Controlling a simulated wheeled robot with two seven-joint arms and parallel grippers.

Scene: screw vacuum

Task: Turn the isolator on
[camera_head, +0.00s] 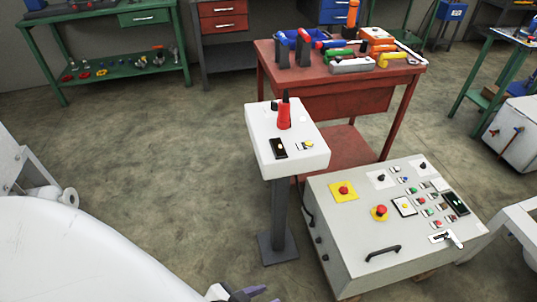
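A grey control cabinet (345,245) stands at the lower right with a sloping panel of switches. Near its left side a red knob sits on a yellow plate (343,190). I cannot tell for sure which control is the isolator. What looks like part of my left gripper (245,293) shows at the bottom edge, well short of the panel; most of it is cut off and its opening is unclear. My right gripper is not in view.
A white pedestal (288,160) carrying a red-and-black device (284,113) stands left of the cabinet. A red table (340,103) with tools is behind. Open floor (160,160) lies to the left.

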